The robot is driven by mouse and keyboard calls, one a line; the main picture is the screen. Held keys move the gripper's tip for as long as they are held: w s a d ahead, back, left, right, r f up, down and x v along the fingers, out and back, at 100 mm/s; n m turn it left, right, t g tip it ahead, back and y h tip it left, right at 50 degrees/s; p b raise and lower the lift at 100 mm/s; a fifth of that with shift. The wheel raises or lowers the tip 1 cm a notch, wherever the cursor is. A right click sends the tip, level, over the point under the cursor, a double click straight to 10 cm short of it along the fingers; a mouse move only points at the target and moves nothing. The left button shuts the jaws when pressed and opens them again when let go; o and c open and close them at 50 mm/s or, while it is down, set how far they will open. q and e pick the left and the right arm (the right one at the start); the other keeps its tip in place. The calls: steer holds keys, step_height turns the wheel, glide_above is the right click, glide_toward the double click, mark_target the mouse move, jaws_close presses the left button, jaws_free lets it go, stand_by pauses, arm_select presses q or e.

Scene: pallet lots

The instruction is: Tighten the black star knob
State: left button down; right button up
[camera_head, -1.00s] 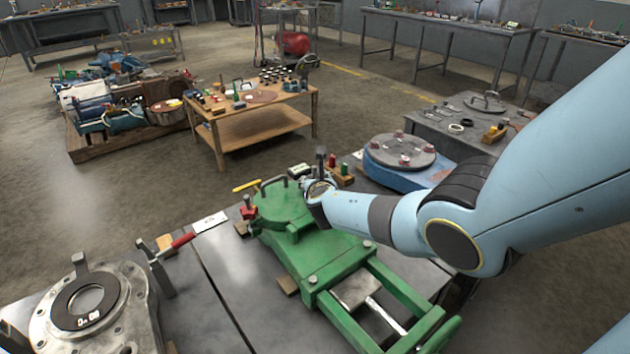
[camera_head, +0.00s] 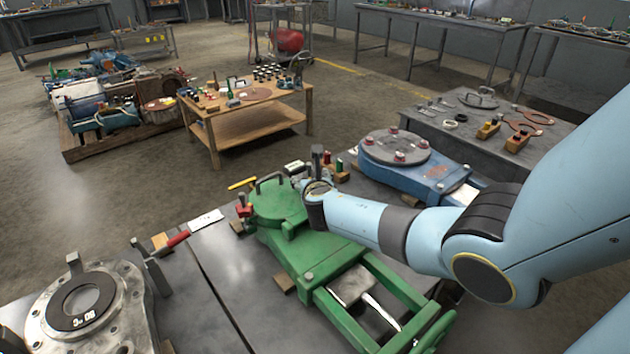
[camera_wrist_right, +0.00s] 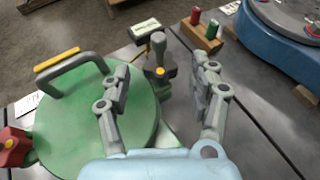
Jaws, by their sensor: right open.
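A dark knob with a yellow centre (camera_wrist_right: 160,73) is in the right wrist view at the far edge of the green round-topped fixture (camera_wrist_right: 90,125). It looks like the black star knob, though its lobes are hard to make out. A grey upright handle rises right behind it. My right gripper (camera_wrist_right: 162,84) is open, with one finger on each side of the knob in the picture; I see no contact. In the head view my right gripper (camera_head: 316,190) is at the back right of the green fixture (camera_head: 278,205) and hides the knob. My left gripper is not in view.
A red knob (camera_wrist_right: 14,147) is on the fixture's left side. A curved grey handle (camera_wrist_right: 72,72) stands on its top. A wooden block with red and green pegs (camera_wrist_right: 203,36) and a blue round-topped fixture (camera_head: 400,160) are nearby. A steel flange (camera_head: 90,300) is at front left.

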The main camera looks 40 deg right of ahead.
steer(key=v, duration=0.9)
steer(key=shift+s+a, duration=0.15)
steer(key=shift+s, duration=0.05)
